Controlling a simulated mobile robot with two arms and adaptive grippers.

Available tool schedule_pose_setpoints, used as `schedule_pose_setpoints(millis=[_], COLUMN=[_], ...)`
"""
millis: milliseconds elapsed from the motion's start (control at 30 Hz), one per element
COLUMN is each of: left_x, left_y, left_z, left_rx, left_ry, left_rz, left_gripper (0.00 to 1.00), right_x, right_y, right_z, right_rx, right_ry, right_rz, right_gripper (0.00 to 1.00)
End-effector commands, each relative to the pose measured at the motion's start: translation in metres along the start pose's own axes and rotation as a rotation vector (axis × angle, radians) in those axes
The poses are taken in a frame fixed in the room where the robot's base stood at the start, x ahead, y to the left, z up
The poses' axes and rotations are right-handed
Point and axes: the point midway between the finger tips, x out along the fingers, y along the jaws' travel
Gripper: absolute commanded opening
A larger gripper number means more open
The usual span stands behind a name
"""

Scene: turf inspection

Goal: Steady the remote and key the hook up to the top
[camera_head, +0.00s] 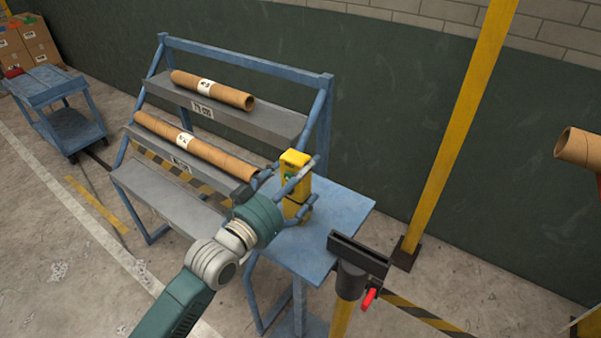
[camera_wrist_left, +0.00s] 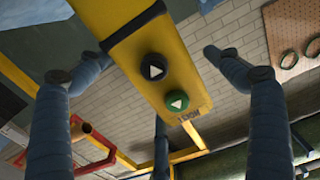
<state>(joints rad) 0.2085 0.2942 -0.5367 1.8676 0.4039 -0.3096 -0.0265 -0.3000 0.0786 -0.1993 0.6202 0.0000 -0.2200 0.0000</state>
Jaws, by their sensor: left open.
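The remote (camera_head: 296,160) is a yellow box standing upright on a small blue table (camera_head: 335,215). In the left wrist view the remote (camera_wrist_left: 150,70) runs diagonally and shows a black button (camera_wrist_left: 153,67) and a green button (camera_wrist_left: 177,101), each with a white triangle. My left gripper (camera_head: 308,182) reaches in from the left with its blue fingers spread around the remote. It is open, and the wrist view shows a gap on the right-hand side; contact on the left is unclear. I cannot make out the hook in either view. My right gripper is out of view.
A blue rack (camera_head: 245,52) with cardboard tubes (camera_head: 212,90) on its shelves stands left of the table. A stand with a black top (camera_head: 358,255) and red lever is in front. A yellow post (camera_head: 460,120) and another tube (camera_head: 578,147) are at the right.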

Motion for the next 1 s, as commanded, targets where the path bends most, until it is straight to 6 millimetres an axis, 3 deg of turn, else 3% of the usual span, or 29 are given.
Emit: schedule_pose_setpoints(millis=[267,567,600,1000], left_x=[0.0019,0.0017,0.0017,0.0016], left_y=[0.0001,0.0001,0.0001,0.0001], left_z=[0.0007,0.0006,0.0006,0.0006], left_rx=[0.000,0.000,0.000,0.000], left_ry=[-0.001,-0.001,-0.001,-0.001], left_rz=[0.000,0.000,0.000,0.000], left_gripper=[0.91,0.35,0.33,0.32], right_x=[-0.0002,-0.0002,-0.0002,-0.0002], right_y=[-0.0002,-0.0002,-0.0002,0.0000], right_z=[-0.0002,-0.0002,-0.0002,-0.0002], right_rx=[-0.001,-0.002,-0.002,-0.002], right_ry=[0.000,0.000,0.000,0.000], right_rz=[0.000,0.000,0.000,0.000], right_gripper=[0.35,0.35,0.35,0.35])
